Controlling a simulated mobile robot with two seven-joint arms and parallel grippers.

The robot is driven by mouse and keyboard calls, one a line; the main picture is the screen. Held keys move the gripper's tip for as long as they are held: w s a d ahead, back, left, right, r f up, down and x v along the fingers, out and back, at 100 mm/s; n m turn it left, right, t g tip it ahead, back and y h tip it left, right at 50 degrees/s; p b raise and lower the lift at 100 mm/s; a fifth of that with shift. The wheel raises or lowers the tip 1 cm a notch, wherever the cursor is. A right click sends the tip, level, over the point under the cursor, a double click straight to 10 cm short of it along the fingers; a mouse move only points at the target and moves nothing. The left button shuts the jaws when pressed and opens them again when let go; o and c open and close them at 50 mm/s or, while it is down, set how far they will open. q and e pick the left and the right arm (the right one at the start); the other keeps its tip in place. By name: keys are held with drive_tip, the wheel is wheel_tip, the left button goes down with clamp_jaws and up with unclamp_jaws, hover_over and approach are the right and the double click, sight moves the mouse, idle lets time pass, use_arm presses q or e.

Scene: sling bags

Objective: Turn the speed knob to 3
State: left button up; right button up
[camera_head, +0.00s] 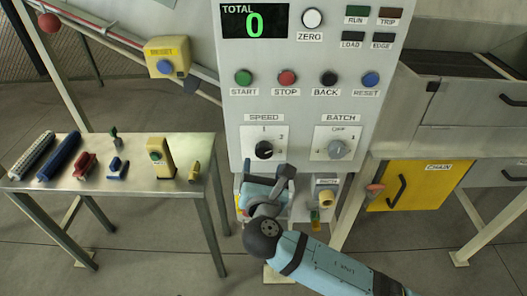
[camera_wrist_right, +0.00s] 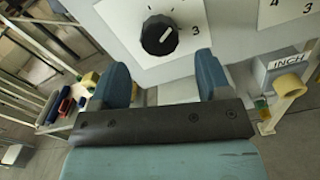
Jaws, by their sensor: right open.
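The speed knob (camera_head: 263,150) is a round black dial on a white plate under the SPEED label, on the grey panel. In the right wrist view the knob (camera_wrist_right: 160,35) shows a white pointer line slanting up and to the right, with a 3 to its right. The exact setting is hard to tell. My right gripper (camera_head: 267,188) is below the knob in the head view. In the wrist view its two blue fingers (camera_wrist_right: 161,78) are apart with nothing between them, and the knob is beyond the tips, not touched. My left gripper is out of view.
The grey batch knob (camera_head: 338,149) is right of the speed knob. START, STOP, BACK and RESET buttons sit above, under a display (camera_head: 254,22) reading 0. A side table (camera_head: 130,183) with several small items stands left. A yellow chain cover (camera_head: 418,184) is right.

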sight(264, 155)
drive_tip(key=w, duration=0.5)
drive_tip(key=shift+w, duration=0.35)
drive_tip(key=c, duration=0.9)
drive_tip(key=shift+c, duration=0.2)
